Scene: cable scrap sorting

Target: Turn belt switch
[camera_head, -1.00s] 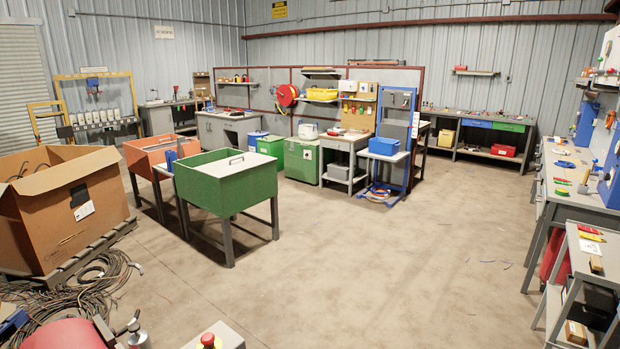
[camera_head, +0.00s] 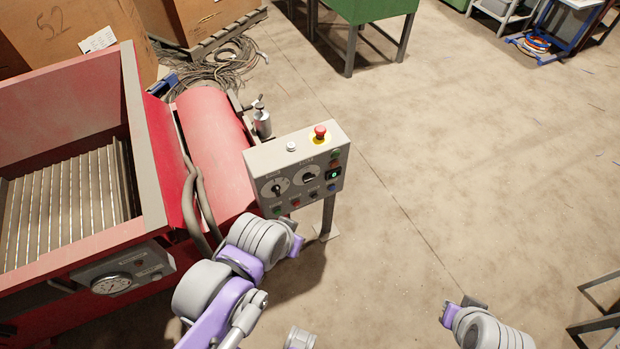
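A grey control box (camera_head: 296,150) on a post stands near the middle of the camera_head view. Its sloped front has two round dials: the left dial (camera_head: 275,187) has an upright dark knob, and the right dial (camera_head: 309,175) has a dark knob lying more sideways. The labels are too small to read, so I cannot tell which one is the belt switch. My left arm reaches up just below the box, apart from it in the picture. My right arm is low at the right. I see no gripper fingers on either arm.
A red machine (camera_head: 155,190) with a slatted bed fills the left. Cables (camera_head: 215,70) lie behind it. Open floor (camera_head: 450,150) extends to the right.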

